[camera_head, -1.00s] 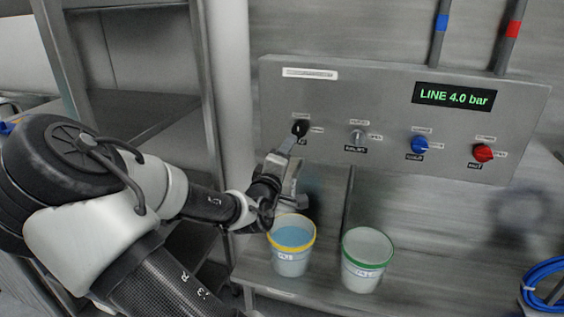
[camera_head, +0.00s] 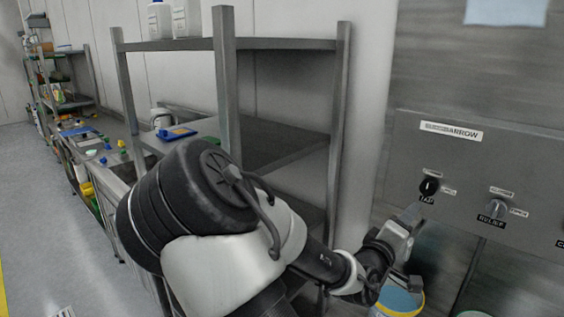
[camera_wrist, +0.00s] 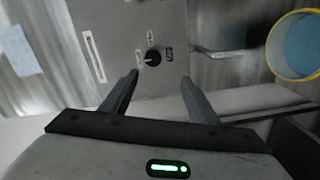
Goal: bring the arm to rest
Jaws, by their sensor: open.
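My gripper (camera_wrist: 160,95) is open and empty in the wrist view, its two fingers apart. Beyond them, a black knob (camera_wrist: 153,57) on the grey panel shows between and above the fingertips, apart from them. In the head view my gripper (camera_head: 408,232) is in front of the panel (camera_head: 455,160), just below and left of the black knob (camera_head: 429,188). My arm is bent, reaching from the lower middle toward the right. A yellow-rimmed bucket (camera_head: 400,300) stands below my gripper, partly hidden by it; it also shows in the wrist view (camera_wrist: 300,45) with blue contents.
A grey metal shelf unit (camera_head: 228,90) stands behind my arm, with white containers (camera_head: 160,20) on top. A grey knob (camera_head: 496,207) is right of the black one. A bench (camera_head: 118,165) with small coloured items runs along the left. Floor at the left is open.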

